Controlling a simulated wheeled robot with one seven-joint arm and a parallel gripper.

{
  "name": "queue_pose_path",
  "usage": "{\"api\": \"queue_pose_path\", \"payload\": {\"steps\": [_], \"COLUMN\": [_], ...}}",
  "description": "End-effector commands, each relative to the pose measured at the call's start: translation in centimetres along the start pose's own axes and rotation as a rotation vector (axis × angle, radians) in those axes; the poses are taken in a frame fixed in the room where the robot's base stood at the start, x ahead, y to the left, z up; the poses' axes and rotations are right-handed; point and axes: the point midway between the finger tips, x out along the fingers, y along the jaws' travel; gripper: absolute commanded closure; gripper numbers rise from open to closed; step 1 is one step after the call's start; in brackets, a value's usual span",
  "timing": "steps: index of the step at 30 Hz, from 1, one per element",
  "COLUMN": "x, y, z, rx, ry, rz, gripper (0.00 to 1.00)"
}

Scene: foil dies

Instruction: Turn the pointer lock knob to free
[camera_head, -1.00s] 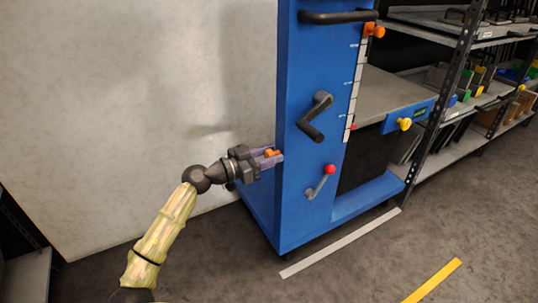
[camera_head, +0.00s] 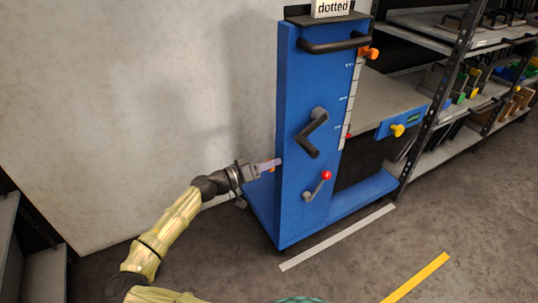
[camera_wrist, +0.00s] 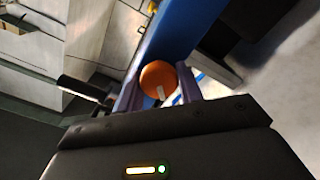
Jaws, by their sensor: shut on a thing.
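My gripper (camera_head: 272,165) is at the left side of the blue upright frame (camera_head: 300,190). In the wrist view, my gripper's two purple fingers (camera_wrist: 160,88) are closed on either side of a round orange knob (camera_wrist: 154,72). The knob has a pale mark on its face, near its lower edge. It sits by the blue panel (camera_wrist: 185,28). In the head view this knob is almost wholly hidden by the fingers. A separate orange pointer piece (camera_head: 370,53) is at the top of the white scale (camera_head: 350,100) on the frame's right edge.
The frame's front carries a black crank (camera_head: 313,135), a red-tipped lever (camera_head: 318,187) and a black bar handle (camera_head: 335,45). A sign reading "dotted" (camera_head: 332,8) stands on top. A yellow knob (camera_head: 398,130) and shelves are to the right. Floor in front is open.

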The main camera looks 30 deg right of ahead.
Motion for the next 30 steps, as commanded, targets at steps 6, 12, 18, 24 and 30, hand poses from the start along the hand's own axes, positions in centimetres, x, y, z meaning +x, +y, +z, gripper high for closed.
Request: {"api": "queue_pose_path", "payload": {"steps": [6,12,18,24,30], "x": [-0.07,-0.08,-0.06,-0.05,-0.07], "y": [0.26,0.18,0.03,-0.11,-0.28], "z": [-0.55,-0.50,-0.37,-0.23,-0.08], "rx": [-0.207,-0.397,-0.578,-0.721,-0.810], "ry": [0.002,0.002,0.002,0.002,0.003], "rz": [-0.004,-0.003,-0.004,-0.003,-0.003], "gripper": [0.87,0.87,0.87,0.87,0.87]}}
